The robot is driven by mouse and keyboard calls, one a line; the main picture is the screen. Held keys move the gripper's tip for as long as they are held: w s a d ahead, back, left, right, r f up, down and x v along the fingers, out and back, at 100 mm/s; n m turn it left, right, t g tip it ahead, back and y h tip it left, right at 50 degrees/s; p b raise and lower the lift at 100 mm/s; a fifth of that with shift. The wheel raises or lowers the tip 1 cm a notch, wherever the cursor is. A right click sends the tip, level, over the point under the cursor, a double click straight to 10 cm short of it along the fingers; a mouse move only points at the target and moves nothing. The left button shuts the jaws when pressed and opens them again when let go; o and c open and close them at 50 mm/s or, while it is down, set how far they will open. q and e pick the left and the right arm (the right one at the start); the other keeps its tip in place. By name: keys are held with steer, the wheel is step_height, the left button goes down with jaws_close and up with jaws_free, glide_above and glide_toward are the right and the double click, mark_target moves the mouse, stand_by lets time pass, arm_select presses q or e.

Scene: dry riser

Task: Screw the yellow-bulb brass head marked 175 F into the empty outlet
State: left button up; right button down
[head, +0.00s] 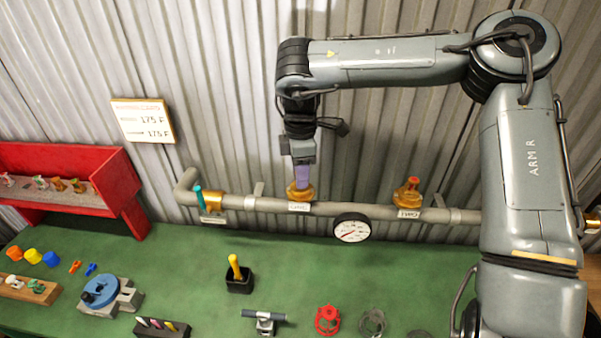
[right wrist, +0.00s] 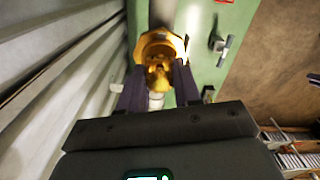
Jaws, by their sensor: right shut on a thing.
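My right gripper (head: 303,178) points down at the left brass outlet (head: 300,194) on the grey pipe, its fingertips right at the outlet's top. In the right wrist view, the gripper (right wrist: 157,80) is shut on a small brass head (right wrist: 157,77), which sits over the wider brass outlet collar (right wrist: 160,42). The bulb colour and marking on this head are hidden, and I cannot tell how deep it sits. The right outlet (head: 408,199) carries a head with a red top (head: 412,182). A wall sign (head: 143,120) reads 175 F. My left gripper is out of view.
A red box (head: 75,165) with several heads stands at the left. The grey pipe (head: 350,209) carries a gauge (head: 352,228) and a teal-handled valve (head: 199,196).

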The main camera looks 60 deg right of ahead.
steer(key=m+b, duration=0.2)
steer(key=shift+f+m, duration=0.2)
steer(key=shift+m, duration=0.2)
steer(key=shift+r+m+b, duration=0.1)
steer(key=shift+m+b, duration=0.7)
steer(key=shift+m, duration=0.2)
steer(key=shift+r+m, duration=0.15)
steer(key=shift+m, duration=0.25)
